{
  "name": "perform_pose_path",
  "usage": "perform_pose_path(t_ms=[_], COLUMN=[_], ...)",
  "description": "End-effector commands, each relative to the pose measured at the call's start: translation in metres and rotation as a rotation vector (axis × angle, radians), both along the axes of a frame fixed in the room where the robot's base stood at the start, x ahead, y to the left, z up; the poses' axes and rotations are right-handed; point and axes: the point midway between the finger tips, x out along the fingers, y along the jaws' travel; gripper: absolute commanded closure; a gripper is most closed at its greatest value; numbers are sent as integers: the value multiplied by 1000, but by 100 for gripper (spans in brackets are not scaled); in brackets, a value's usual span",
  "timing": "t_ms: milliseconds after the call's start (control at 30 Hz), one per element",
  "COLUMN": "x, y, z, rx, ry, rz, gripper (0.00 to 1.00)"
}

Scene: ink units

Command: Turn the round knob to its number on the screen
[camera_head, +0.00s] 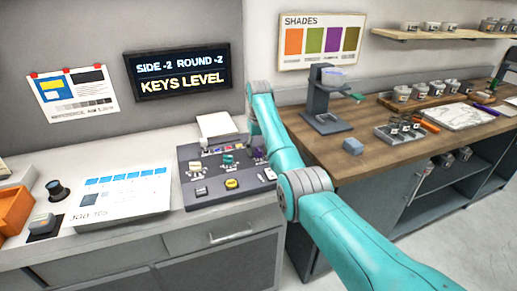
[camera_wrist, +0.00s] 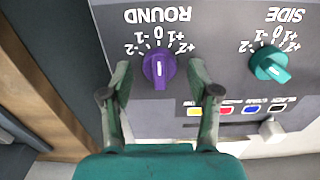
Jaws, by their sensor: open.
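The round knob is purple and sits under the upside-down label ROUND in the wrist view (camera_wrist: 158,68). Its white line runs upright in the picture, in line with the 0 mark; numbers from -2 to +2 arc around its upper side. My gripper (camera_wrist: 160,90) is open, with one finger on each side of the knob and visible gaps between; contact is not seen. In the head view the knob (camera_head: 258,152) shows small beside my arm, which hides part of the panel. The screen (camera_head: 178,72) reads "SIDE -2 ROUND -2" and "KEYS LEVEL".
The teal side knob (camera_wrist: 269,64) is close by on the same grey panel (camera_head: 212,198), with colored key labels and a slider (camera_wrist: 271,131). A white sheet-like board (camera_head: 122,190) lies left of the panel. A wooden bench (camera_head: 375,160) stands to the right.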

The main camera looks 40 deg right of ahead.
Motion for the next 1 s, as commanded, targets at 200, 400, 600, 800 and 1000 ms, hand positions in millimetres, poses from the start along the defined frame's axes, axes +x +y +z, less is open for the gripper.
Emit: perform_pose_path(t_ms=[200,400,600,800,1000], x=[0,0,0,0,0], y=[0,0,0,0,0], z=[0,0,0,0,0], rx=[0,0,0,0,0], ry=[0,0,0,0,0], rz=[0,0,3,46,160], gripper=[42,92,99,99,99])
